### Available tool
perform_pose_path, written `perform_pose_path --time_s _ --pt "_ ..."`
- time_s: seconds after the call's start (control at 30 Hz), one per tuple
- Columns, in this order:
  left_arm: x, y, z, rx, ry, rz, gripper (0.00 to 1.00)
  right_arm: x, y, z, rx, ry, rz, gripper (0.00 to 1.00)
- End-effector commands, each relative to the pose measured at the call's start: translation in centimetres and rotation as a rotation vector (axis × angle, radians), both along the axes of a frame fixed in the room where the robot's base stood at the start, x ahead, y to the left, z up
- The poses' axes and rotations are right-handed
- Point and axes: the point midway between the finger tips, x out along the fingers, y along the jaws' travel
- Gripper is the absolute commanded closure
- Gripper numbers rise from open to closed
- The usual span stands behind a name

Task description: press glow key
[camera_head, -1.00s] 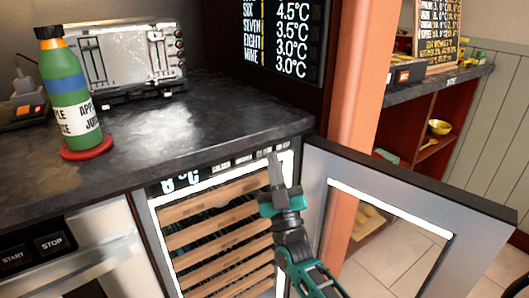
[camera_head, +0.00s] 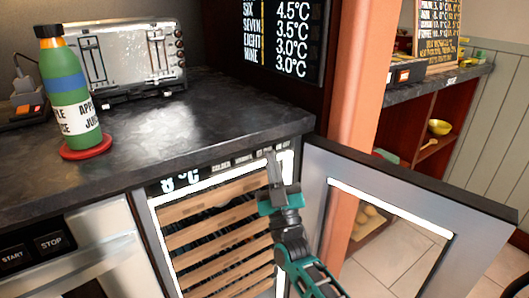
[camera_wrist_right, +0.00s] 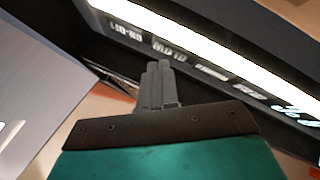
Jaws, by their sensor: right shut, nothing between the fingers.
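The open cooler's upper strip carries a lit display (camera_head: 180,182) reading about 8 °C and a row of small labelled keys. In the right wrist view the labels are upside down; the second from the left, the glow key (camera_wrist_right: 170,50), appears to read GLOW. My right gripper (camera_head: 271,156) is shut and empty, its fingertips pointing up at the right part of the key row and partly covering it in the head view. In the wrist view the fingertips (camera_wrist_right: 158,66) are just below the glow key; contact cannot be told. My left gripper is not in view.
The cooler door (camera_head: 405,180) stands open at the right, close to my right arm. Wooden shelves (camera_head: 215,235) fill the cooler.

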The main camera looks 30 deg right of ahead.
Motion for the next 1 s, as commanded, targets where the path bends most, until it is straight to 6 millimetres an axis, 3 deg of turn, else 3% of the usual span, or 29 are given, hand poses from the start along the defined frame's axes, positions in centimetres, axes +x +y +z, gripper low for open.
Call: perform_pose_path --time_s 1.0 --pt "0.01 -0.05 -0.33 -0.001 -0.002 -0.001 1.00 0.95 0.09 -0.03 0.000 0.000 0.000 1.00"
